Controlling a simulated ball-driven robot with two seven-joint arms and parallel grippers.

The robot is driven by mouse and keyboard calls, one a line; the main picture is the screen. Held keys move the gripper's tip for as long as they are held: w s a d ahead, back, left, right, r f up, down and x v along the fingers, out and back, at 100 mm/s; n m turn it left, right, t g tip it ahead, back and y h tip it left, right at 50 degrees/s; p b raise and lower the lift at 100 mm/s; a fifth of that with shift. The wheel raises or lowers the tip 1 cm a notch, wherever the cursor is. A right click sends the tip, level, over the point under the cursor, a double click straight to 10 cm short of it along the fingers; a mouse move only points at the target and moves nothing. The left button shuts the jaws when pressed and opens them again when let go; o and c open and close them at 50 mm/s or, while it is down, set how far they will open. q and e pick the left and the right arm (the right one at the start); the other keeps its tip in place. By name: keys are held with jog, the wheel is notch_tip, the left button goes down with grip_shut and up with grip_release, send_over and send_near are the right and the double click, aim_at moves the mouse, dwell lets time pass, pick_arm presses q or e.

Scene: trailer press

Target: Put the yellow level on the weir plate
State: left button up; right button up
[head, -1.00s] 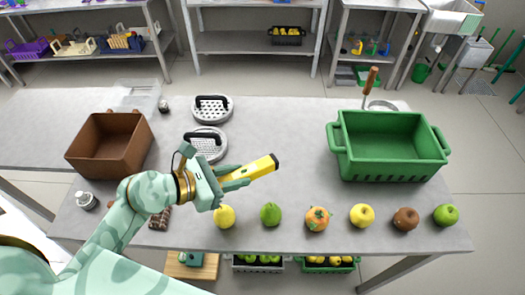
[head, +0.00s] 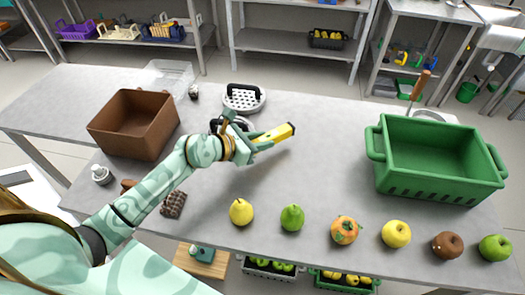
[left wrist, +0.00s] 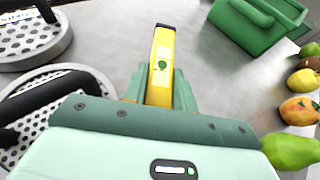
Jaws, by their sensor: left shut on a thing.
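The yellow level (head: 281,134) is held between the fingers of my left gripper (head: 262,143), above the table, its free end pointing right and away. In the left wrist view, the level (left wrist: 162,50) sticks out past the shut fingers (left wrist: 160,88). Two round, perforated metal plates with black handles lie at the back: a far one (head: 243,104) and a nearer one, mostly hidden by my gripper in the head view. The nearer plate (left wrist: 92,74) shows left of my gripper in the wrist view. I cannot tell which is the weir plate. My right gripper is out of view.
A brown bin (head: 131,143) stands left and a green crate (head: 437,187) right on the grey table (head: 320,165). Several fruits, including a yellow pear (head: 241,212), line the front edge. The table between level and crate is clear.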

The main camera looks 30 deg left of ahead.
aim_at(261, 155)
pick_arm(q)
jog(key=shift+w+a+f, duration=0.1)
jog(key=shift+w+f, duration=0.15)
jog(key=shift+f, duration=0.15)
notch_tip(261, 155, down, 4)
jog(key=shift+w+r+b, duration=0.15)
jog(key=shift+r+b, duration=0.1)
jog(key=shift+b, duration=1)
jog(key=shift+r, duration=0.2)
jog(key=shift+f, duration=0.2)
jog(key=o, duration=0.8)
jog(key=shift+c, duration=0.2)
jog(key=shift+r, duration=0.1)
